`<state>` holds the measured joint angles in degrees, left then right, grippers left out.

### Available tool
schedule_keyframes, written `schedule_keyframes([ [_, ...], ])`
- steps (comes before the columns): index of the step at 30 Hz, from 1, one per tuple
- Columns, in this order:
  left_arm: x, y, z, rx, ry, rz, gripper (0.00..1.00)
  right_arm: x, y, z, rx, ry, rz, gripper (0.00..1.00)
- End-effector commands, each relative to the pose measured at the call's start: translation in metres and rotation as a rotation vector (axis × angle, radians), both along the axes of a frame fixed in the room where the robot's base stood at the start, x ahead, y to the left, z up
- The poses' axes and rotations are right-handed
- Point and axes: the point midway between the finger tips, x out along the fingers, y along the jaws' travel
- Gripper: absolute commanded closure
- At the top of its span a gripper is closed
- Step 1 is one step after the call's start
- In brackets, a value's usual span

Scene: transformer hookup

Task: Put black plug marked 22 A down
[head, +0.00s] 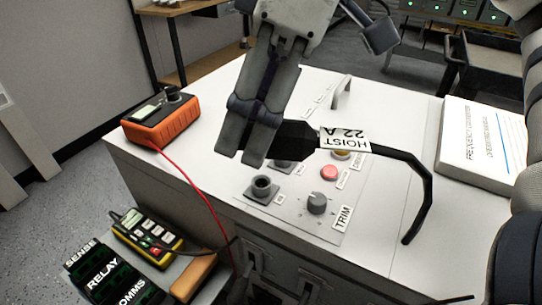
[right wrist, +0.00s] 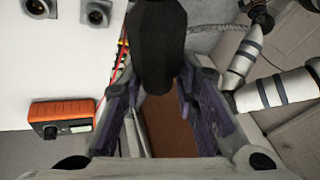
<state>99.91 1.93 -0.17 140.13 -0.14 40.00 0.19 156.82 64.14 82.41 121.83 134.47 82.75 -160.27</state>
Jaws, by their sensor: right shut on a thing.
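The black plug (head: 295,139) carries a white label reading HOIST 22 A (head: 345,139), upside down in the head view. My right gripper (head: 244,152) is shut on the plug and holds it above the white cabinet's control panel. A black cable runs from the plug to the right and bends down. In the right wrist view the plug's dark body (right wrist: 157,45) shows between the two fingers (right wrist: 158,88). A grey socket (head: 262,187) stands below the gripper, and a second socket (head: 283,166) is partly hidden behind the fingers. My left gripper is not in view.
The panel has a red button (head: 330,173) and a TRIM knob (head: 317,203). An orange meter (head: 161,118) stands at the cabinet's left edge, with a red lead. A white manual (head: 484,145) lies at right. A yellow tester (head: 146,236) lies lower left. Bare cabinet top shows between.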

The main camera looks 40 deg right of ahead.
Motion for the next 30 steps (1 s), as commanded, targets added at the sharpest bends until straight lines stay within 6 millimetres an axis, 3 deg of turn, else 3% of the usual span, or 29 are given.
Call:
schedule_keyframes([
  [1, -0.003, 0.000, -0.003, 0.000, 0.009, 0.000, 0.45, 0.010, -0.012, -0.010, 0.004, 0.009, -0.007, 1.00],
  [6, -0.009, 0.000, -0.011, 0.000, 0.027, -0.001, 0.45, 0.026, -0.031, -0.042, 0.001, 0.006, -0.001, 1.00],
  [11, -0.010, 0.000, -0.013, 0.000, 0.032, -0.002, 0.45, 0.033, -0.039, -0.053, 0.001, 0.002, 0.000, 1.00],
  [18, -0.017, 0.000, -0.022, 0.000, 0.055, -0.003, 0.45, 0.040, -0.049, -0.097, 0.001, 0.004, 0.000, 1.00],
  [30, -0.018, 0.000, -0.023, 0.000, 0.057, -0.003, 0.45, 0.040, -0.048, -0.101, 0.000, 0.000, 0.000, 1.00],
])
